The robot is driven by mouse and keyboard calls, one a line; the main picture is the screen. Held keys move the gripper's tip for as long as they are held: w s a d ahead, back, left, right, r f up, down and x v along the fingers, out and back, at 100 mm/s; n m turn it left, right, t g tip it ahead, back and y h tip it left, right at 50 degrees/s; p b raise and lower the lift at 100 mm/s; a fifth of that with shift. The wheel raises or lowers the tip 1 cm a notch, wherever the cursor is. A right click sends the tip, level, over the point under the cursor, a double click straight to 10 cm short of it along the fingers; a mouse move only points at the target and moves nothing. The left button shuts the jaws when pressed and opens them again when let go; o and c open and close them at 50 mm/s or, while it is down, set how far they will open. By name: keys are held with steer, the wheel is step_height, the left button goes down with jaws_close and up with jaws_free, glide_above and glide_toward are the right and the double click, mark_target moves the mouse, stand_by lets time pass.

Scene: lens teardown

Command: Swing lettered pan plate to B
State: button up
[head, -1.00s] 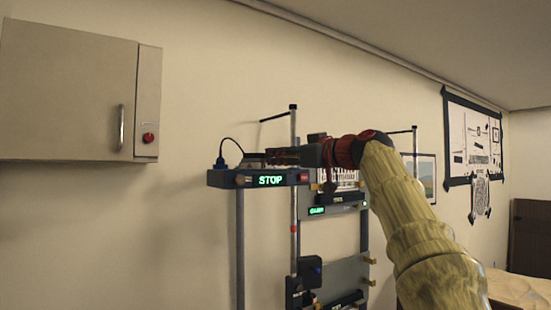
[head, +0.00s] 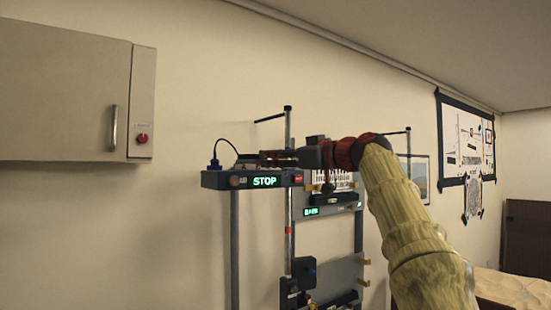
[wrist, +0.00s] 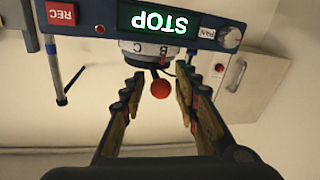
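The lettered pan plate (wrist: 150,48) is a pale round plate under the STOP box, with B and C readable, upside down in the wrist view. A short dark lever with an orange-red ball knob (wrist: 160,89) sticks out from it. My gripper (wrist: 159,82) is open, with one finger on each side of the knob and gaps visible on both sides. In the head view my gripper (head: 280,158) is at the STOP box (head: 225,180), and it and my arm hide the plate.
The STOP box carries a green display, a red REC button (wrist: 61,14) and a PAN knob (wrist: 230,37). Upright posts (head: 289,200) and lower panels (head: 335,275) stand below and right. A wall cabinet (head: 60,95) hangs at left. Wall between is bare.

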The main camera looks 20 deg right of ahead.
steer(key=shift+o, duration=0.3)
steer(key=v, duration=1.2)
stand_by(0.3)
